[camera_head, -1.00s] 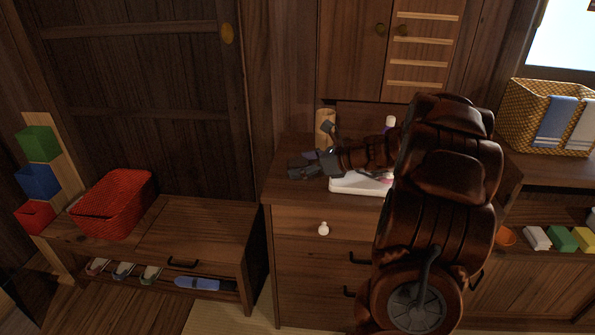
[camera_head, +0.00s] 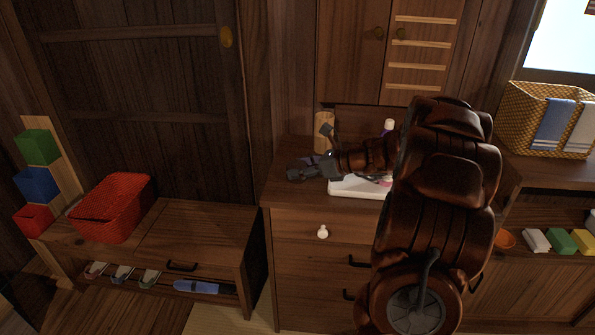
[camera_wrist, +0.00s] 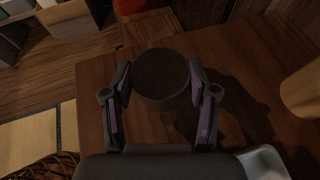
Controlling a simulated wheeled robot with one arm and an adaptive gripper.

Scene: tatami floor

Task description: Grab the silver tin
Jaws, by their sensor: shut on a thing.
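A round thing with a dark top, taken to be the silver tin (camera_wrist: 161,78), sits between my fingertips in the wrist view. My gripper (camera_head: 303,170) is over the left part of the wooden cabinet top in the head view, with the fingers closed against both sides of the tin. The tin cannot be made out clearly in the head view.
A white tray (camera_head: 358,188) lies right of my gripper on the cabinet top (camera_head: 283,190). A light wooden thing (camera_head: 324,128) stands behind. A red basket (camera_head: 112,208) sits on the low bench at left. The cabinet's left edge is close to my gripper.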

